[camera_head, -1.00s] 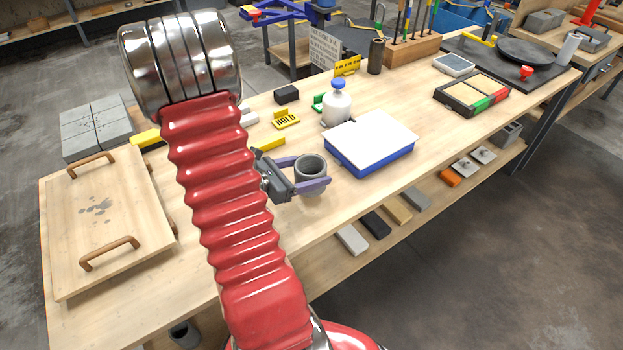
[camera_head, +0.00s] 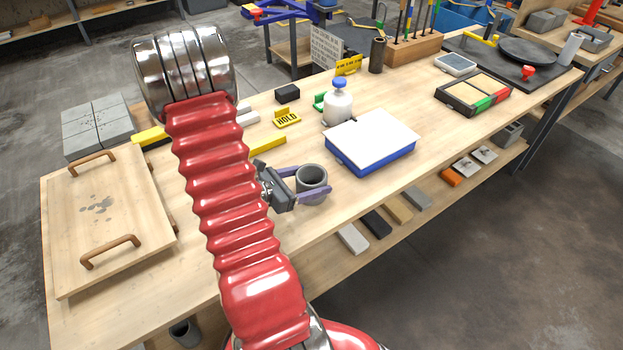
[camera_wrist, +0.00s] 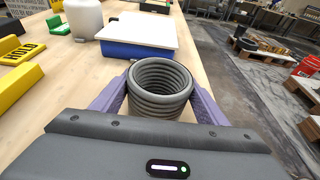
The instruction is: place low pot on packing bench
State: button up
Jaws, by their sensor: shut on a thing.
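The low pot (camera_head: 312,182) is a small grey open cylinder with ribbed layered walls; it also shows in the wrist view (camera_wrist: 160,92). My gripper (camera_head: 310,186) is shut on it, with one purple finger on each side of its wall in the wrist view (camera_wrist: 160,98). The pot is upright, at or just above the bench top; I cannot tell whether it touches. The packing bench (camera_head: 225,245) is a long pale wooden table under the pot. The pot is near the bench's front edge, left of a blue tray with a white top (camera_head: 370,140).
A white bottle with a blue cap (camera_head: 338,105) and a yellow HOLD sign (camera_head: 287,119) stand behind the pot. A wooden board with two handles (camera_head: 105,215) lies at the left end. Bare bench lies between the pot and the board, partly behind my arm.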

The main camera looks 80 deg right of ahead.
jog(key=o, duration=1.6)
jog(key=shift+v, duration=6.05)
jog(key=shift+r, duration=0.15)
